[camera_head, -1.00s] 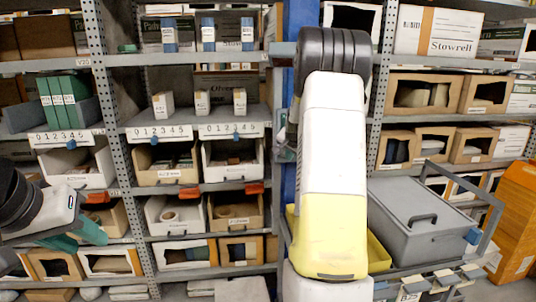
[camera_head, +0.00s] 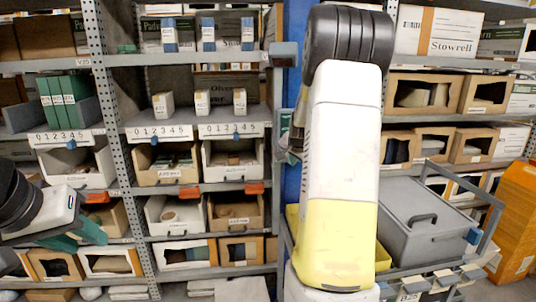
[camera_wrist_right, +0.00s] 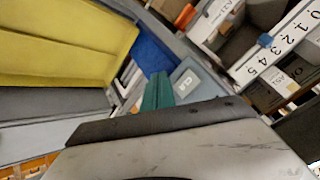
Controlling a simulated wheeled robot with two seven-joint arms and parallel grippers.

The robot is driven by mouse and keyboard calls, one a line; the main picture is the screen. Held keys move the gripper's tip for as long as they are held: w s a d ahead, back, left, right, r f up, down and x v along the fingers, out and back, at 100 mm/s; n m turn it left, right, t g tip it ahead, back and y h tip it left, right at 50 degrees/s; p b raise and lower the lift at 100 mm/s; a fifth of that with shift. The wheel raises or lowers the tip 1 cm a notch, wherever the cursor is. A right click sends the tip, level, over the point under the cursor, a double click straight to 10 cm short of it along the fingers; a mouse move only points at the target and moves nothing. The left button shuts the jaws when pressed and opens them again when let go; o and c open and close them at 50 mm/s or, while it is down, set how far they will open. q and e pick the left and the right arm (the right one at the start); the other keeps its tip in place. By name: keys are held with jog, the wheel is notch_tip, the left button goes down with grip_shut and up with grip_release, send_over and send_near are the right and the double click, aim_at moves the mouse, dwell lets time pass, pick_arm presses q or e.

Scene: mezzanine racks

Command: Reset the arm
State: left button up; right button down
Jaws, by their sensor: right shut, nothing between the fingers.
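My right arm (camera_head: 340,160), white and yellow with a black joint, stands upright in the middle of the head view. It hides much of what is behind it. In the right wrist view, my right gripper (camera_wrist_right: 158,92) shows teal fingers that are shut and empty. My left gripper (camera_head: 88,232) is at the left edge of the head view, in front of the lower shelves. Its teal fingers are partly cut off from clear sight, so I cannot tell whether they are open.
Racks with labelled bins (camera_head: 235,158) and cartons fill the back. A grey lidded box (camera_head: 410,235) stands right of my right arm inside a grey frame. A yellow bin (camera_wrist_right: 60,45) lies close to my right gripper. An orange box (camera_head: 515,220) stands at the far right.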

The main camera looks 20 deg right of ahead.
jog(key=shift+a, duration=0.1)
dwell(0.6)
jog(key=s+a+r+n+y, duration=0.1)
jog(key=s+a+r+n, duration=0.1)
jog(key=s+a+r, duration=0.3)
jog(key=s+a+r+n+y, duration=0.1)
jog(key=s+a+r, duration=0.15)
jog(key=a, duration=0.35)
jog(key=s+a+n+y, duration=0.1)
jog(key=s+a+n, duration=0.2)
jog(key=s+a, duration=0.2)
jog(key=s+a+n+g+y, duration=0.1)
jog(key=s+a+n, duration=0.2)
jog(key=s, duration=0.9)
jog(key=s+a+n+g+y, duration=0.1)
jog(key=s+a+n, duration=0.1)
jog(key=s+a, duration=0.6)
jog(key=shift+s+r+n, duration=0.35)
jog(key=shift+s+n, duration=0.05)
jog(key=shift+s, duration=0.1)
